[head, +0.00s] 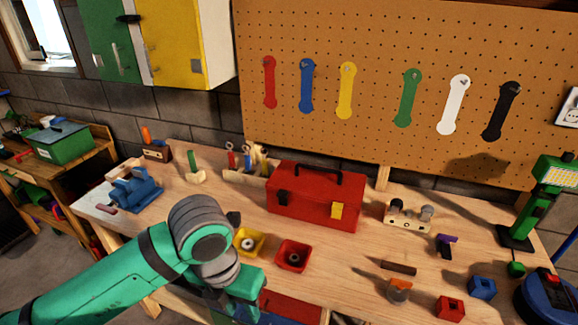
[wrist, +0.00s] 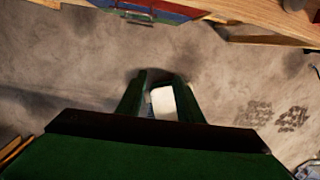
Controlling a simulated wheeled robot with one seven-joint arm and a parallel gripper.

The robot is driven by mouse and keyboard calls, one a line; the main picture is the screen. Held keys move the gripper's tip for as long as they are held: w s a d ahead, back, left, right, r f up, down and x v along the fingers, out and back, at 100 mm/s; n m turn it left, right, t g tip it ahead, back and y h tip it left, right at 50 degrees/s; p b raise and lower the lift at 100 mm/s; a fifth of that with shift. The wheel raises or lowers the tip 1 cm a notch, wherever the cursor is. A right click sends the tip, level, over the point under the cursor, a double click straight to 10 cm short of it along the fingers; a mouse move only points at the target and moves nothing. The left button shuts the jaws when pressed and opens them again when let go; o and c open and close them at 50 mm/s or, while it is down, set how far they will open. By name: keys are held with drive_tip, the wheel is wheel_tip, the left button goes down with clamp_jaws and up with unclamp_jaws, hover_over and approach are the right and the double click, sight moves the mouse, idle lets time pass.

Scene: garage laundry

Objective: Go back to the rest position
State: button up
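My gripper (wrist: 158,80) shows in the wrist view with its two dark green fingers apart and pointing down at the grey floor (wrist: 60,65). A pale patch shows between the fingers; I cannot tell what it is, and nothing appears held. In the head view my green arm reaches in from the lower left, bent at a grey joint, over the front edge of the workbench (head: 345,262). My fingertips are hidden there.
On the bench are a red toolbox (head: 315,197), a yellow bin (head: 249,242), a red bin (head: 293,255), a blue vise (head: 133,190), a green work lamp (head: 535,195) and small blocks. The bench edge is close to my gripper. Open floor lies below.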

drive_tip(key=w+d+r+n+t+h, duration=0.4)
drive_tip(key=d+n+t, duration=0.15)
drive_tip(key=d, duration=0.25)
drive_tip(key=w+d+r+n+t+h, duration=0.3)
drive_tip(key=w+d+n+t+h, duration=0.15)
drive_tip(key=d+n, duration=0.3)
drive_tip(key=w+d+r+n+t+h, duration=0.4)
drive_tip(key=w+d+n, duration=0.1)
drive_tip(key=d, duration=0.3)
drive_tip(key=s+a+f+n+t+y, duration=0.1)
drive_tip(key=s+a+f+n+y, duration=0.25)
drive_tip(key=f+n, duration=0.4)
drive_tip(key=s+a+f+n+t+y, duration=0.1)
drive_tip(key=s+a+f+n+y, duration=0.1)
drive_tip(key=s+f+n+y, duration=0.5)
drive_tip(key=s+a+f+n+t+y, duration=0.1)
drive_tip(key=s+a+f+n+y, duration=0.1)
drive_tip(key=f+n, duration=0.5)
drive_tip(key=s+a+f, duration=0.2)
drive_tip(key=s+f, duration=0.1)
drive_tip(key=s, duration=0.5)
drive_tip(key=s+a+f+g, duration=0.1)
drive_tip(key=s+a+f, duration=0.1)
drive_tip(key=s, duration=0.5)
drive_tip(key=s+a+f+g+y, duration=0.1)
drive_tip(key=s+a+f, duration=0.1)
drive_tip(key=s, duration=0.6)
drive_tip(key=shift+s+a+f, duration=0.3)
drive_tip(key=shift+f, duration=0.55)
